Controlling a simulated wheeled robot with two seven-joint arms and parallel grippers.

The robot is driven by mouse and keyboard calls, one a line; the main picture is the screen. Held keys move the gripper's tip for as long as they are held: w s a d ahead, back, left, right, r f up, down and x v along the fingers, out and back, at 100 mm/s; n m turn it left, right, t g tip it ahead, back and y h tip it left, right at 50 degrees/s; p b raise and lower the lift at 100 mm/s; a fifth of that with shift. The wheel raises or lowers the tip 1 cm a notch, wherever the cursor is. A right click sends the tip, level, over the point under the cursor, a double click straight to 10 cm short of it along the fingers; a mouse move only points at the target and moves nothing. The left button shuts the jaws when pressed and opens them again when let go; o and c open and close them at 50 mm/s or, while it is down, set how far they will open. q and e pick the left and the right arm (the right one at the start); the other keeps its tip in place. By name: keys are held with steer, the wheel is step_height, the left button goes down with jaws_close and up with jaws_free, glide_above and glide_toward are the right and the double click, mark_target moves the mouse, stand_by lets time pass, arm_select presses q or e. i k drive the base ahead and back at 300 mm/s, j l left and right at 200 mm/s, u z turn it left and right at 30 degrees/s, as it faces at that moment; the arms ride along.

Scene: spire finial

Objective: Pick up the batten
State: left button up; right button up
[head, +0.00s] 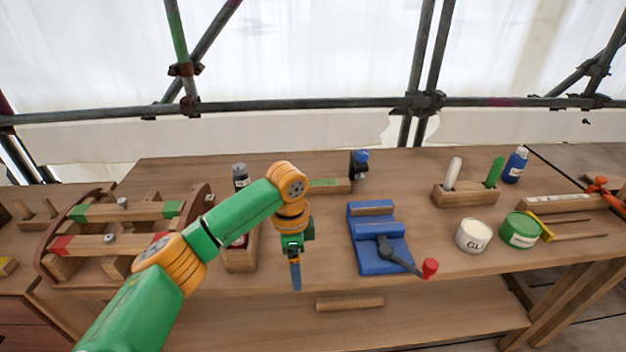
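Several wooden strips could be the batten, and I cannot tell which one is meant. A strip with a green patch (330,186) lies at the back of the bench, partly behind my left arm. A plain wooden bar (349,303) lies low at the front, below the bench top. Strips with green ends (140,211) and red ends (88,244) cross the curved wooden frame at the left. My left gripper (295,275) points down near the bench's front edge, apart from these strips. Its blue fingers overlap, so their opening is unclear. My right gripper is out of view.
A blue vise (378,258) with a red-knobbed handle stands right of my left gripper. A wooden box (240,258) stands left of it. A glue tub (473,236), green tin (520,230) and tool holder (466,196) occupy the right. Scaffold poles (300,104) run behind.

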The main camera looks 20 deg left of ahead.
mark_target(320, 185)
steer(key=i+j, duration=0.35)
steer(key=i, duration=0.2)
steer(key=i+j, duration=0.4)
steer(key=i, duration=0.15)
